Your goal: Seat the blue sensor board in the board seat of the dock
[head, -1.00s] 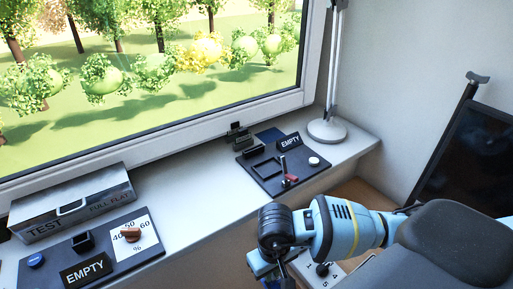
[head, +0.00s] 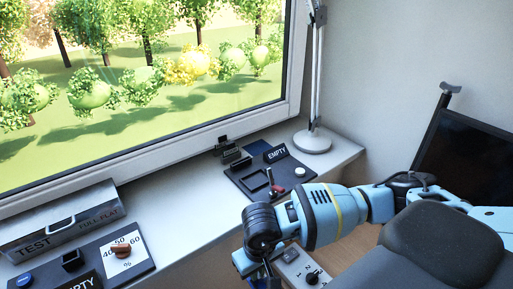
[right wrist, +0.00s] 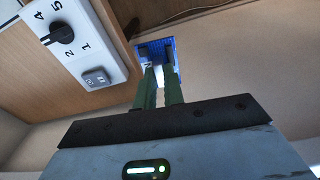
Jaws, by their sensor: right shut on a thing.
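The blue sensor board (right wrist: 173,50) shows in the right wrist view at the tips of my right gripper (right wrist: 161,72). The green fingers are shut on it, and the fingers hide part of it. In the head view my right gripper (head: 266,276) is low at the bottom centre, in front of the sill, and the board cannot be made out there. The dark dock (head: 238,187) lies on the sill at the back right, with a raised square frame (head: 250,186), probably the board seat. The frame looks empty. My left gripper is not in view.
A TEST box (head: 60,222) and a knob panel (head: 138,262) are at left. A numbered switch box (head: 292,262) is beside my gripper.

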